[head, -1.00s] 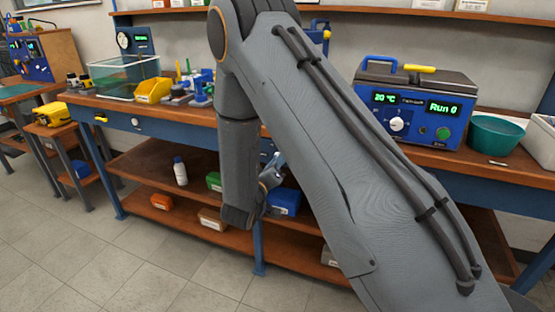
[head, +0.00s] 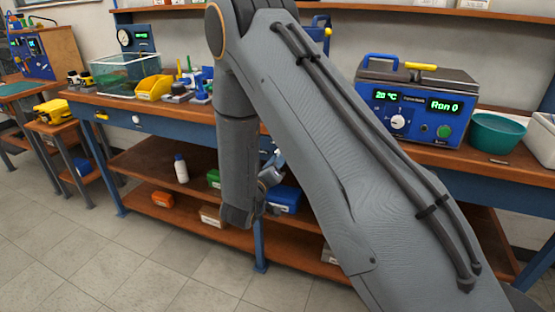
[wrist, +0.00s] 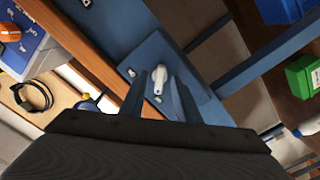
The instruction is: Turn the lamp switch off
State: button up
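A blue plate (wrist: 185,62) with a white lever (wrist: 158,80), which looks like the lamp switch, shows in the wrist view. Small white round spots sit near the lever's two sides. My gripper (wrist: 159,75) is open, with one finger on each side of the lever in the picture. I cannot tell whether the fingers touch it or how far off it is. In the head view my gripper (head: 271,172) shows small beside my forearm, at the bench front. The lever cannot be made out there, and no lamp is clearly seen.
A blue heated bath (head: 418,105) with a dial stands on the bench, beside a teal bowl (head: 497,134). A glass tank (head: 112,76) and a yellow bin (head: 153,89) stand at left. The lower shelf holds a white bottle (head: 181,168) and several boxes. The floor in front is clear.

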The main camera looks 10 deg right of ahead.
jog(key=v, duration=0.7)
jog(key=s+d+r+g+y+p, duration=0.1)
jog(key=s+g, duration=0.4)
jog(key=s, duration=0.5)
jog(key=s+d+r+g+y+p, duration=0.1)
jog(key=s+r+g+y+p, duration=0.2)
jog(key=s, duration=0.7)
jog(key=s+d+r+m+g+y+p, duration=0.1)
jog(key=s+d+r+g+y+p, duration=0.1)
jog(key=s+r+g+y, duration=0.3)
jog(key=s+g+y, duration=0.1)
jog(key=s, duration=0.3)
jog(key=shift+s+g+y+p, duration=0.3)
jog(key=shift+s, duration=0.1)
